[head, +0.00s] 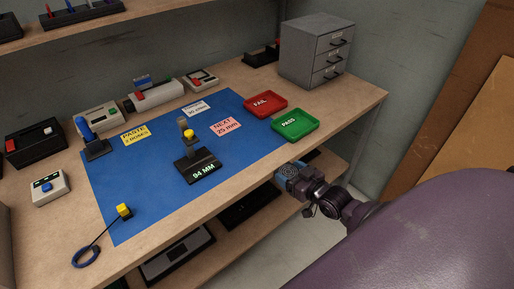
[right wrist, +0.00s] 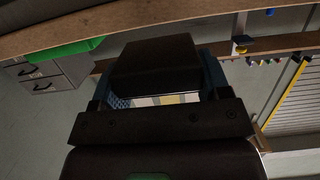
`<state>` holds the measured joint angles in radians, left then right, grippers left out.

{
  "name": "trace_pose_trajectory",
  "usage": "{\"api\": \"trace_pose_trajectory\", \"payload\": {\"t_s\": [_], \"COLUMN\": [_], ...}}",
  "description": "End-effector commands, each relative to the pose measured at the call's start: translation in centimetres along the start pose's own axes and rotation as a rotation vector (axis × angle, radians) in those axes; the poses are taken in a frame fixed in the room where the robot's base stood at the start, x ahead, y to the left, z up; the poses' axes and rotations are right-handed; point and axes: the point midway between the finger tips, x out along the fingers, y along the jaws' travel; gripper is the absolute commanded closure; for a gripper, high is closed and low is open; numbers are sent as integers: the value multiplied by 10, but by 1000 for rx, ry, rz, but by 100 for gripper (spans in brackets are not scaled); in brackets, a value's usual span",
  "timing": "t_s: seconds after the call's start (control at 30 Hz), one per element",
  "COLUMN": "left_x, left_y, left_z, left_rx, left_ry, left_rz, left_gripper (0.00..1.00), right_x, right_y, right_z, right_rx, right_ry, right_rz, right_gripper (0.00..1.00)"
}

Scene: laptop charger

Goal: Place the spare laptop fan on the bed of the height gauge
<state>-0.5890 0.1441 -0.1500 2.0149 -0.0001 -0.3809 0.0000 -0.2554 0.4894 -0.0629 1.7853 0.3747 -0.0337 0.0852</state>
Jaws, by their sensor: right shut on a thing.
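The height gauge (head: 202,168) stands on the blue mat. It has a black base reading "94 MM", a grey column and a yellow knob. My right gripper (head: 293,179) is in front of the bench's front edge, to the right of the gauge and apart from it. It is shut on a dark, blocky thing, which appears to be the laptop fan (right wrist: 158,65) and fills the space between the blue-sided fingers in the right wrist view. The gripper partly hides it. My left gripper is not in view.
A red FAIL tray (head: 265,104) and a green PASS tray (head: 295,125) lie right of the blue mat (head: 150,195). A grey drawer cabinet (head: 317,50) stands at the back right. A lower shelf (head: 262,218) runs below.

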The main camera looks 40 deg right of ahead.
Motion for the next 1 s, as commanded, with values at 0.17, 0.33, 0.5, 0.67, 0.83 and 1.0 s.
{"api": "trace_pose_trajectory", "payload": {"t_s": [0.17,0.33,0.5,0.67,0.83,1.0], "left_x": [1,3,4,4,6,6], "left_y": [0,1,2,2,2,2], "left_z": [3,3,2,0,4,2], "left_rx": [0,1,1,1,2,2], "left_ry": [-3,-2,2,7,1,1], "left_rz": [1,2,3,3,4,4], "left_gripper": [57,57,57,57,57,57], "right_x": [40,76,102,112,129,147], "right_y": [0,0,0,0,-1,0], "right_z": [-8,-15,-20,-22,-26,-30], "right_rx": [1,1,1,0,0,-1], "right_ry": [2,1,0,0,1,0], "right_rz": [-1,-1,-1,-1,-1,-1], "right_gripper": [54,54,54,54,54,54]}}
